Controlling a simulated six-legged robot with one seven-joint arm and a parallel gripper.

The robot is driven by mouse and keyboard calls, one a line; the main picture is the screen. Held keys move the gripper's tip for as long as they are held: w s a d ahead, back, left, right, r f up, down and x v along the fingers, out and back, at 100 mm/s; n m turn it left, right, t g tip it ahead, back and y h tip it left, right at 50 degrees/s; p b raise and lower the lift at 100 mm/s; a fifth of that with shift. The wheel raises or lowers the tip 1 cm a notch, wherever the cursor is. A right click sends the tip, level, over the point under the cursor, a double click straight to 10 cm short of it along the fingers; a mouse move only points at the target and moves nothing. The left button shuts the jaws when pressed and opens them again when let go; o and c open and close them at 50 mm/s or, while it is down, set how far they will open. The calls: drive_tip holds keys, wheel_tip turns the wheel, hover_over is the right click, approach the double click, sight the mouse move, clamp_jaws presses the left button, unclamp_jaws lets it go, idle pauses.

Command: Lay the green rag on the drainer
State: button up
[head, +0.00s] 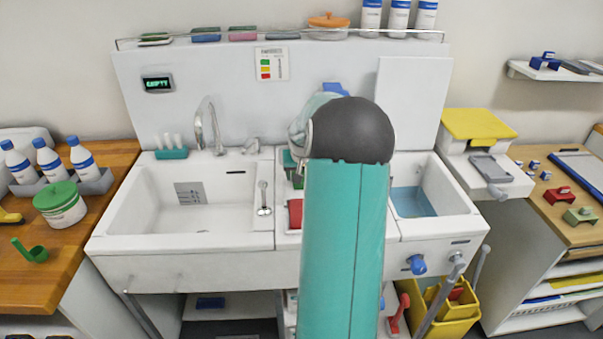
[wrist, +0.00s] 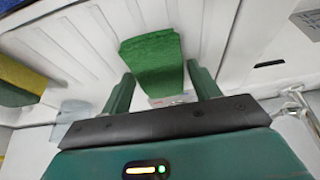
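The green rag (wrist: 152,62) shows in the wrist view, with a fold across it. It lies against the pale ribbed drainer (wrist: 75,45), beyond and between my fingers. My gripper (wrist: 162,78) has its two green fingers spread wide on either side of the rag's near end. I see no clear grip on the rag; how close the fingers are to its edges is hard to tell. In the head view my arm hides my gripper and most of the drainer; a bit of green (head: 288,158) shows left of the arm, between the two basins.
The large left basin (head: 140,222) is empty; the right basin (head: 450,200) holds a blue patch. A red item (head: 295,213) lies left of my arm. The tap (head: 213,130) stands behind the left basin. A yellow-lidded box (head: 478,124) stands on the right.

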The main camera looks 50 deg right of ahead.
drive_tip(key=shift+o, duration=0.8)
drive_tip(key=shift+r, duration=0.25)
drive_tip(key=v, duration=1.2)
drive_tip(key=w+a+r+n+t, duration=0.1)
drive_tip(key=a+r+n, duration=0.15)
drive_tip(key=a, duration=0.95)
drive_tip(key=w+a+r+n, duration=0.15)
drive_tip(key=a+r, duration=0.25)
drive_tip(key=a, duration=0.9)
drive_tip(key=s+a+f+n+y, duration=0.1)
drive_tip(key=s+a+n, duration=0.2)
drive_tip(key=s+a, duration=0.4)
drive_tip(key=s+a+f+n+t+y, duration=0.1)
drive_tip(key=s+a+n+y, duration=0.1)
drive_tip(key=s+a, duration=0.5)
drive_tip(key=a, duration=0.6)
drive_tip(key=shift+a+f+n+t, duration=0.3)
drive_tip(key=shift+a+f+n, duration=0.1)
